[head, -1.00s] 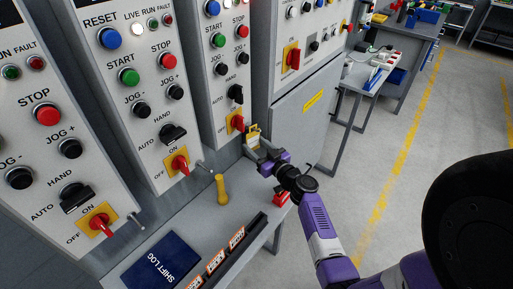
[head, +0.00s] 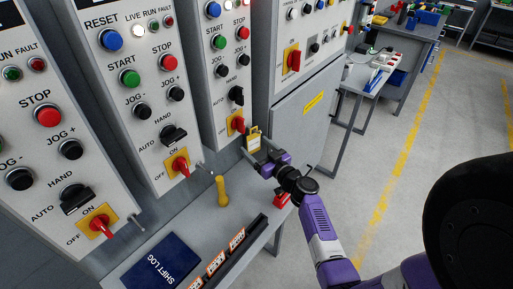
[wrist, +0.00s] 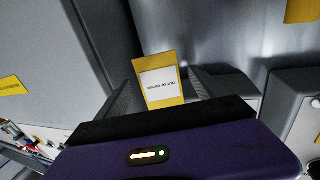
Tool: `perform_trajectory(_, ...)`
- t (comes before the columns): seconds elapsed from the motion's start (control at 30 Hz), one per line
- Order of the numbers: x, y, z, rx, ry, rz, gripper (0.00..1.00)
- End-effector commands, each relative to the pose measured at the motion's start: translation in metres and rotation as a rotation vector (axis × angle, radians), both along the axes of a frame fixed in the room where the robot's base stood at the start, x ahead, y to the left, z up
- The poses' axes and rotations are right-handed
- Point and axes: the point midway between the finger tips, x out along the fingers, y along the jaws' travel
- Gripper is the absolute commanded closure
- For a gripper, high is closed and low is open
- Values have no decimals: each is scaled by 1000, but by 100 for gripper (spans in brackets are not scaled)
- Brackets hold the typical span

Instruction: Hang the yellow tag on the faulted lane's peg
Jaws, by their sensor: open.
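The yellow tag (head: 253,140) with a white label is upright in front of the third panel (head: 222,82), just right of its red switch (head: 238,123). In the wrist view the tag (wrist: 172,94) stands between my two fingers, its printed label facing me. My gripper (head: 256,158) is open around the tag's lower part, with gaps visible beside it. The peg behind the tag is hidden, so I cannot tell whether the tag hangs on it. Bare pegs show below the second panel (head: 205,172) and the first panel (head: 136,221).
A grey bench (head: 187,220) below the panels holds a yellow upright handle (head: 221,190), a blue shift log (head: 160,262), a black rack of orange-and-white tags (head: 217,264) and a red item (head: 282,199). A grey cabinet (head: 308,125) stands right of my gripper. Floor at right is clear.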

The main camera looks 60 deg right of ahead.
Motion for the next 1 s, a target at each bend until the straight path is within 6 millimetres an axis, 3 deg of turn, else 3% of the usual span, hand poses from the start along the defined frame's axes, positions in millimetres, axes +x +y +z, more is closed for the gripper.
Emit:
perform_trajectory(0.17,-9,5,-2,0,0,-2,21)
perform_trajectory(0.6,-63,35,-2,0,1,-1,21)
perform_trajectory(1.0,-69,37,0,19,-11,-1,21)
